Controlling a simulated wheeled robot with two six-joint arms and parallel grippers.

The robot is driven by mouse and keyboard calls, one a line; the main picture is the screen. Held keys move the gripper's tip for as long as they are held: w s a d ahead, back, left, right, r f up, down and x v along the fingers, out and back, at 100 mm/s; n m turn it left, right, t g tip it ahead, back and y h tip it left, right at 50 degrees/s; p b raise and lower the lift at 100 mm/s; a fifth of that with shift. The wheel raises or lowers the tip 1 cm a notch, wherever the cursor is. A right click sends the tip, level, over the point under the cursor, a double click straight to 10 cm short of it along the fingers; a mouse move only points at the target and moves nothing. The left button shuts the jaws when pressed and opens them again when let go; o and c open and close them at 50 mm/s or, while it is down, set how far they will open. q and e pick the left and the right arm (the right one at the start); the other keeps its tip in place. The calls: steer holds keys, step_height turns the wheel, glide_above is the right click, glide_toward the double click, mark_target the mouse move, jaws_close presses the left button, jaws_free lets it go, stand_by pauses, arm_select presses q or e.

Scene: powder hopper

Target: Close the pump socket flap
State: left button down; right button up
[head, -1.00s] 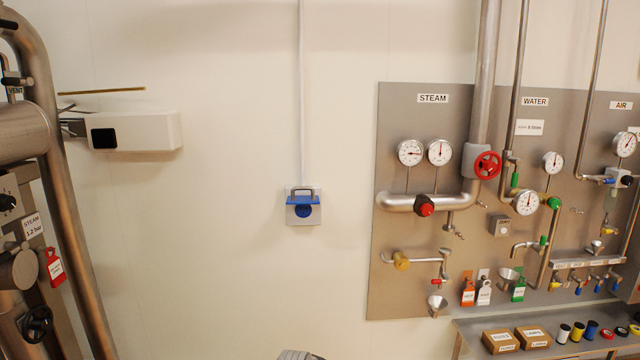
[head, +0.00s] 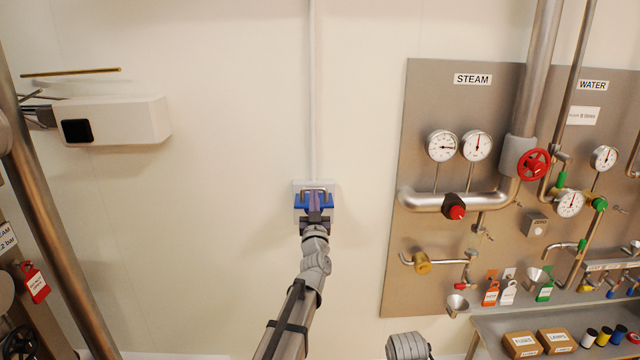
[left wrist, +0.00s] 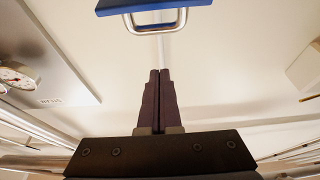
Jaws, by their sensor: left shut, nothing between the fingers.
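The pump socket (head: 329,187) is a pale box on the wall with a blue flap (head: 299,201) bearing a metal loop handle. The flap stands raised and sticks out from the wall. My left gripper (head: 315,203) is in front of the socket and hides its lower face. In the left wrist view the flap (left wrist: 165,6) and its handle (left wrist: 157,28) show at the top edge, beyond the fingertips. The left gripper (left wrist: 160,72) is shut and empty there, with a gap in the picture between its tips and the handle. My right gripper is not in view.
A pale conduit (head: 312,90) runs up the wall from the socket. A steel panel (head: 397,280) with gauges, pipes and valves stands to the right. A white box (head: 120,118) is on the left. The wall around the socket is clear.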

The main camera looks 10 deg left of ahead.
mark_target(314, 187)
arm_select(q)
steer(key=p+x, duration=0.3)
steer(key=x, duration=0.6)
steer(key=shift+w+r, duration=0.2)
steer(key=shift+w+a+f, duration=0.1)
steer(key=shift+w+f, duration=0.1)
steer(key=shift+w, duration=0.15)
steer(key=f+b, duration=0.1)
steer(key=s+f+b, duration=0.1)
steer(key=f+b, duration=0.1)
steer(key=shift+s+d+f+b, duration=0.2)
steer(key=shift+s+f+b, duration=0.1)
steer(key=shift+s, duration=0.05)
steer(key=shift+r, duration=0.1)
